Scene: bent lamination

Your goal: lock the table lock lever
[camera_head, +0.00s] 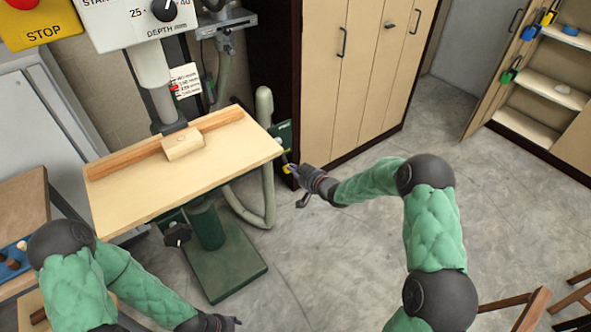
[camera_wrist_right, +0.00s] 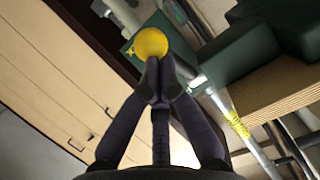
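The drill-press-like machine's wooden table (camera_head: 150,195) stands left of centre in the head view. A green bracket (camera_head: 281,135) sits at its right edge. A lever's small yellow knob (camera_head: 287,168) shows below that bracket. In the right wrist view the knob (camera_wrist_right: 151,43) is a round yellow ball just beyond my fingertips, beside a green casting (camera_wrist_right: 255,65). My right gripper (camera_head: 295,170) is at the knob; its fingertips (camera_wrist_right: 160,80) are together, with the ball seen past them. Contact cannot be told. My left gripper (camera_head: 235,321) is low at the bottom edge, its fingers hardly visible.
A wooden fence (camera_head: 125,159) with a block (camera_head: 183,143) lies across the table. A grey hose (camera_head: 266,190) hangs under its right side. Beige cabinets (camera_head: 355,65) stand behind. The floor (camera_head: 330,250) right of the machine's green base (camera_head: 225,275) is clear.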

